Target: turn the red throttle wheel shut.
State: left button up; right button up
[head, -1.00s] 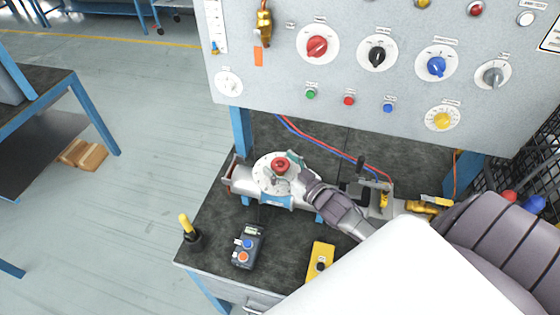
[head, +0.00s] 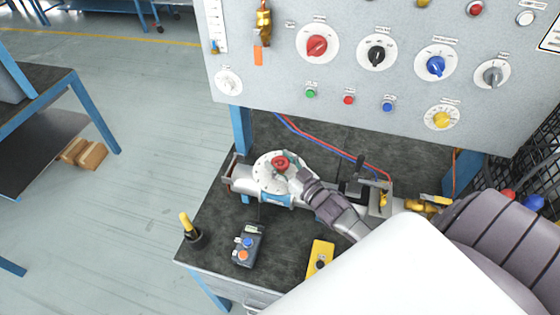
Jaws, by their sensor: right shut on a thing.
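The red throttle wheel (head: 281,161) sits on top of a round white dial (head: 263,178) on the pale pipe at the middle of the bench. My right gripper (head: 285,171) reaches in from the right and is shut on the wheel; the fingers cover part of the wheel and of the dial. The markings on the dial are too small to read. My left gripper is not in view.
The bench (head: 215,236) carries a dark box with blue and orange buttons (head: 247,246), a yellow box (head: 320,257) and a yellow-handled tool in a black holder (head: 190,228). A grey panel with knobs (head: 270,75) stands behind. A lever valve (head: 366,172) lies right of the wheel.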

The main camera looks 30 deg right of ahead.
jog(key=o, duration=1.2)
jog(key=s, duration=0.8)
jog(key=s+d, duration=0.1)
jog(key=s, duration=0.3)
jog(key=shift+d, duration=0.1)
